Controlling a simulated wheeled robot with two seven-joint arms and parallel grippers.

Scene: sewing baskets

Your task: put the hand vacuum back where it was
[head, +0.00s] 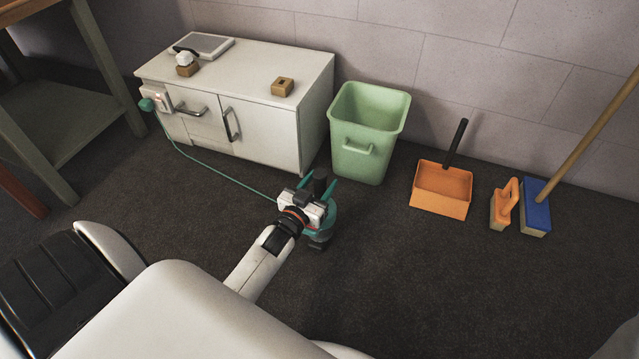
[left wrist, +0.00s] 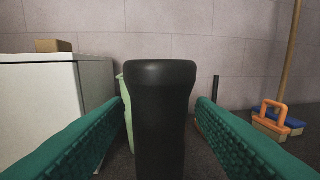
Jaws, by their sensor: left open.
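The hand vacuum (head: 321,236) stands on the dark floor in front of the cabinet, with a teal body and a black upright handle. A teal cord runs from it to a plug at the cabinet's left end. My left gripper (head: 318,183) is open at the vacuum, its teal fingers on either side of the black handle. In the left wrist view the handle (left wrist: 163,115) stands upright between the two fingers, with gaps on both sides. My gripper and wrist hide part of the vacuum in the head view. My right gripper is not in view.
A white cabinet (head: 265,135) stands at the wall, with small items on top. Beside it are a green bin (head: 365,162), an orange dustpan (head: 440,190), an orange-handled brush (head: 500,209) and a blue broom (head: 537,205). A green shelf (head: 75,115) stands left. The front right floor is clear.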

